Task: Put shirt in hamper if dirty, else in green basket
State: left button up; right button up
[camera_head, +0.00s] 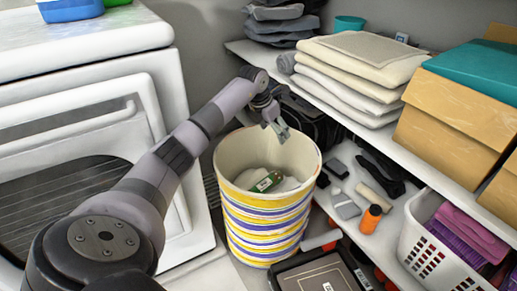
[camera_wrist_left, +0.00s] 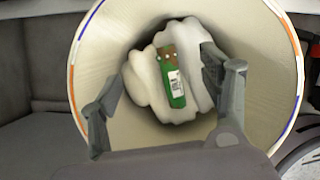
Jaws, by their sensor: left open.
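A round hamper (camera_head: 265,220) with yellow, white and purple stripes stands on the floor beside the white machine. A white, bunched cloth, which looks like the shirt (camera_head: 288,184), lies inside it with a green and brown patch or item on it. It also shows in the left wrist view (camera_wrist_left: 150,82). My left gripper (camera_head: 277,130) is open above the hamper's far rim. In the left wrist view its fingers (camera_wrist_left: 160,85) point into the hamper, with no cloth clearly gripped. My right gripper is not in view. I cannot identify a green basket for certain.
A white front-loading machine (camera_head: 85,50) fills the left. Blue-and-green containers (camera_head: 70,9) sit on it. Shelves at right hold folded cream cloths (camera_head: 360,70), cardboard boxes (camera_head: 455,110) and a white basket (camera_head: 418,250) with purple cloth. A dark case (camera_head: 325,272) is near the hamper's base.

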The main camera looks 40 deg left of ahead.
pick_arm(q)
notch_tip(320, 180, up, 10)
dwell(0.6)
jog(key=shift+f, duration=0.1)
